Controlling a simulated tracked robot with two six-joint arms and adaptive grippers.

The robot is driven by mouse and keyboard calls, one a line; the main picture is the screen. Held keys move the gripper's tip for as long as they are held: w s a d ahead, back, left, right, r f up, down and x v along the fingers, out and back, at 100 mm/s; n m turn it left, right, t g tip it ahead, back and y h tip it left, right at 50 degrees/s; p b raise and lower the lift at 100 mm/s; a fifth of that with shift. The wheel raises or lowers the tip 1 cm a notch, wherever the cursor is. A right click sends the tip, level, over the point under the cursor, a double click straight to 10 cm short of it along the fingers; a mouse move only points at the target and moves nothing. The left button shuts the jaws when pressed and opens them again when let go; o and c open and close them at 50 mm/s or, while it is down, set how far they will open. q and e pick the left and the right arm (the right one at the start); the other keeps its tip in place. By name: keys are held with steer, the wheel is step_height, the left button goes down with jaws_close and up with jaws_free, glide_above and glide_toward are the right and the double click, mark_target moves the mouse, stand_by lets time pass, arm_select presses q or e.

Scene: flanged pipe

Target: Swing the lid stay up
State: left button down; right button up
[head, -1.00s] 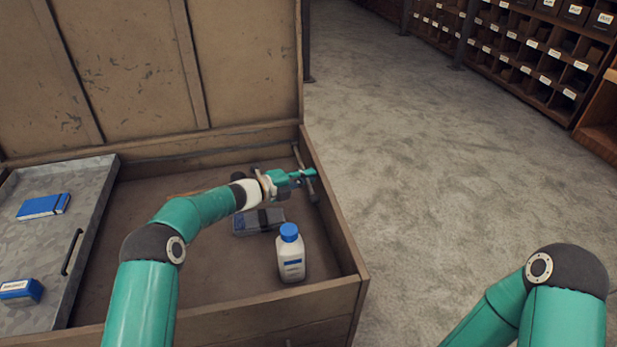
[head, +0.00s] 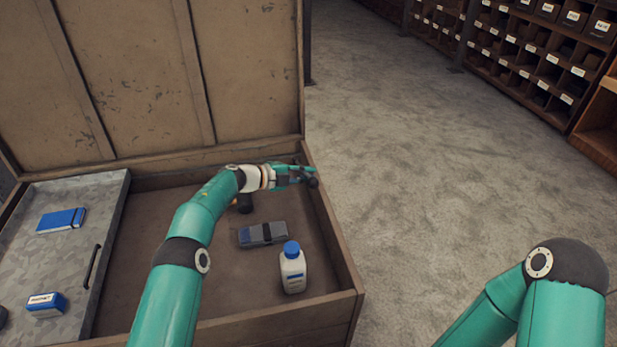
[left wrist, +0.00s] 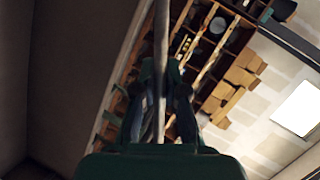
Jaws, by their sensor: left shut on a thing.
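The lid stay shows in the left wrist view as a thin grey rod (left wrist: 161,50) running up from between my fingers. In the head view it is mostly hidden by my left gripper (head: 302,174), which is at the chest's right wall near the back corner. A dark round end (head: 313,182) shows just by the fingertips. My left gripper (left wrist: 162,105) is shut on the rod. The chest lid (head: 150,75) stands open at the back. My right arm shows at the lower right, its gripper out of frame.
A grey tray (head: 70,265) at left holds a blue notebook (head: 61,220) and a blue-white box (head: 46,304). Open floor lies to the right.

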arm_select(q)
steer(key=shift+w+r+n+b, duration=0.3)
steer(key=shift+r+b, duration=0.1)
steer(key=shift+b, duration=0.4)
steer(key=shift+r, duration=0.1)
steer(key=shift+a+r, duration=0.1)
steer(key=c, duration=1.2)
jaws_free()
steer(key=shift+s, duration=0.1)
